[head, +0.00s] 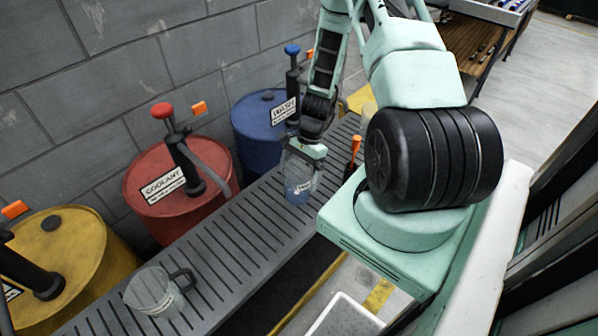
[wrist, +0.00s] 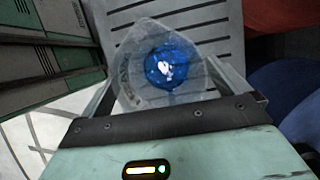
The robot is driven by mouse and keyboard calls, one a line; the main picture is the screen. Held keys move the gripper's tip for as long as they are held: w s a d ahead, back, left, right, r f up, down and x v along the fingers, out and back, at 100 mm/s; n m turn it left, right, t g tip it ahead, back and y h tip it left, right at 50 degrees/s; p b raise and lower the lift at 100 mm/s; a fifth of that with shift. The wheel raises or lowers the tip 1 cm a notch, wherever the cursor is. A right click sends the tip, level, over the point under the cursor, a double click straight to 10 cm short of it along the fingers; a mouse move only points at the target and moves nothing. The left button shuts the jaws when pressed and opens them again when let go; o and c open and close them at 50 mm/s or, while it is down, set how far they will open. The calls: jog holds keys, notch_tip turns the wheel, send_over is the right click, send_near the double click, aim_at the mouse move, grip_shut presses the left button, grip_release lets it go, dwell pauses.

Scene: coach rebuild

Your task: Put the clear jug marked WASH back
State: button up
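A clear jug with blue liquid (head: 298,188) is at the far part of the slatted grey bench (head: 235,228). A small white label shows on its side, too small to read surely. My gripper (head: 303,158) is above it, with its fingers down on either side of the jug's upper part. In the wrist view the jug's open mouth and blue liquid (wrist: 168,68) lie between the fingers, which look closed against its walls. The jug looks upright; I cannot tell whether its base touches the slats. Its handle is hidden.
A second clear jug with a black handle (head: 155,292) stands on the near bench. Along the wall stand a blue WASH drum (head: 258,122), a red COOLANT drum (head: 165,165) and a yellow drum (head: 62,262), each with a pump. An orange-handled item (head: 354,148) is right of my gripper.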

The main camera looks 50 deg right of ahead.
jog(key=b+v, duration=0.1)
jog(key=v, duration=1)
jog(key=shift+r+b, duration=0.3)
jog(key=shift+b, duration=0.05)
jog(key=w+a+r+n+h, duration=0.1)
jog(key=a+r+n, duration=0.3)
jog(key=a, duration=0.3)
jog(key=a+r+n+g, duration=0.1)
jog(key=a+r+n, duration=0.3)
jog(key=a, duration=0.3)
jog(key=w+a+r+n+h, duration=0.1)
jog(key=a+r+n, duration=0.25)
jog(key=a, duration=0.45)
jog(key=s+a+r+n+h, duration=0.1)
jog(key=s+a+r+n, duration=0.2)
jog(key=s+a+n, duration=0.4)
jog(key=s+a+r+n+t+h, duration=0.1)
jog(key=s+a+r+n, duration=0.3)
jog(key=s+a+n, duration=0.4)
jog(key=shift+s, duration=0.65)
